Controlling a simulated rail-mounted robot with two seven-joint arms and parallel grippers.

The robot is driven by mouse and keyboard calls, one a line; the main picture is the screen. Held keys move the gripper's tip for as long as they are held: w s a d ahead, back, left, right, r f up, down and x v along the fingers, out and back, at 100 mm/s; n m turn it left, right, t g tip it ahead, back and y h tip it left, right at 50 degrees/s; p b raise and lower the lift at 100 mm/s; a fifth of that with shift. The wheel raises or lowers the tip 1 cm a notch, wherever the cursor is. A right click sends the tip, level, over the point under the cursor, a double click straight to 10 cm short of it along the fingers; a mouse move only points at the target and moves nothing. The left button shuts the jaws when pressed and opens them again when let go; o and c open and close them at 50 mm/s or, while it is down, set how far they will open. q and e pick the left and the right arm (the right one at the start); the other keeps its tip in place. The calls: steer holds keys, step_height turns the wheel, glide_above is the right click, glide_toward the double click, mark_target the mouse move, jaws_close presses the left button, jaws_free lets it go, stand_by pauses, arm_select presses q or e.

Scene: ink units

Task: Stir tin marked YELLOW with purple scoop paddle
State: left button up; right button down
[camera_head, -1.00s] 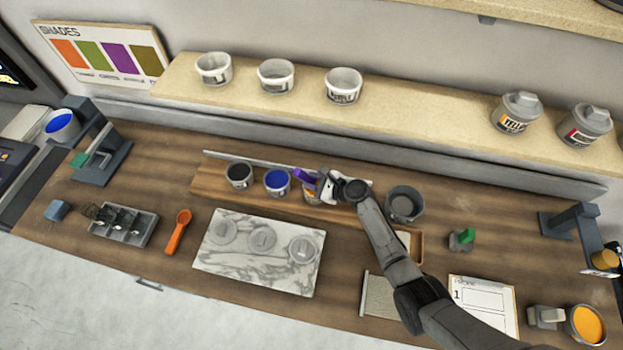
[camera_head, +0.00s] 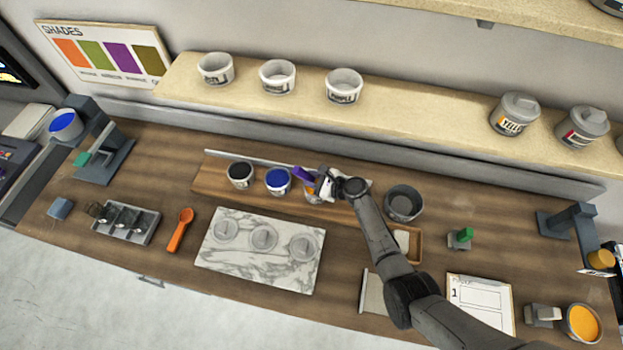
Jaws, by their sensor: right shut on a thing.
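The purple scoop paddle (camera_head: 303,175) shows its purple part beside my right gripper (camera_head: 322,184), which is shut on it. The gripper is over the third tin (camera_head: 311,196) of the row on the wooden board, an open tin with a little orange-yellow on its front. The gripper hides most of this tin, so its marking cannot be read. The paddle's lower end is hidden, and I cannot tell how deep it is. My left gripper is not in view.
A tin of dark ink (camera_head: 240,174) and a tin of blue ink (camera_head: 278,181) stand left of the third tin. A grey pot (camera_head: 404,203) stands to the right. A marble slab (camera_head: 258,280) with several lids lies in front, near an orange scoop (camera_head: 181,230).

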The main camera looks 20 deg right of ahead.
steer(key=shift+d, duration=0.1)
steer(key=shift+r, duration=0.1)
step_height(320, 180, up, 8)
steer(key=p, duration=0.8)
steer(key=shift+r, duration=0.25)
